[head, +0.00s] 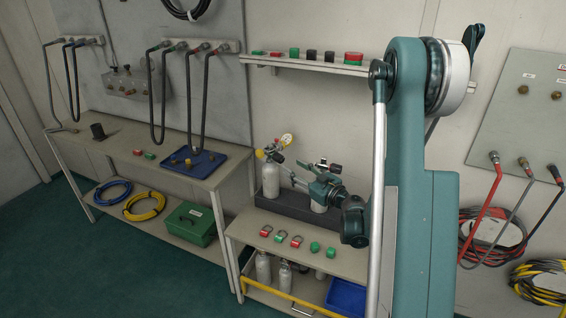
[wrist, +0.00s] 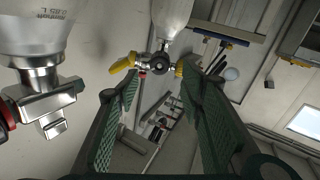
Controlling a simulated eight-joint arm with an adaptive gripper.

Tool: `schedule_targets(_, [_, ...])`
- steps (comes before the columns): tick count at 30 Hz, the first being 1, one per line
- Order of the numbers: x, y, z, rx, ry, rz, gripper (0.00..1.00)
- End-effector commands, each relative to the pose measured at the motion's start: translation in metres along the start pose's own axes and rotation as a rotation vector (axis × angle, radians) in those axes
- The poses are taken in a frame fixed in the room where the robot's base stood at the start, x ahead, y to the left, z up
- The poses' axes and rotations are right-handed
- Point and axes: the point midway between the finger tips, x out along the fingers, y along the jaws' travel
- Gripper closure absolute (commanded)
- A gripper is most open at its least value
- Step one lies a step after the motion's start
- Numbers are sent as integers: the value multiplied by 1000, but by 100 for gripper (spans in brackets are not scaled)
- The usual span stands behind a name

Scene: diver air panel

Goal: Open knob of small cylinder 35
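A small grey cylinder (head: 270,180) with a yellow knob (head: 260,153) and a gauge stands upright in the dark rack on the bench. My gripper (head: 299,176) is to its right, pointing towards its valve. In the wrist view, which is upside down, a cylinder (wrist: 172,18) hangs from the top with a valve (wrist: 158,66) and a yellow knob (wrist: 122,65). The fingers (wrist: 160,88) are spread apart, with the valve seen beyond them and nothing gripped. A nearer cylinder (wrist: 38,30) with a red-and-black knob (wrist: 8,110) is at left. I cannot read the number 35 on either.
A second cylinder (head: 318,206) stands beside the first, partly behind my gripper. Red and green items (head: 281,236) lie on the bench front. A shelf (head: 290,63) with small knobs runs above. A left table (head: 110,150) holds a blue tray (head: 212,163).

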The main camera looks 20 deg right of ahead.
Motion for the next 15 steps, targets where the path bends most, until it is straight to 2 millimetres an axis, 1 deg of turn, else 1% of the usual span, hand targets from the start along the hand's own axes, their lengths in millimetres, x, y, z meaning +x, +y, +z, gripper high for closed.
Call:
schedule_targets(5, [8,-1,0,1,0,-1,61])
schedule_targets(8, [16,-1,0,1,0,-2,61])
schedule_targets(15, [44,-1,1,1,1,-2,61])
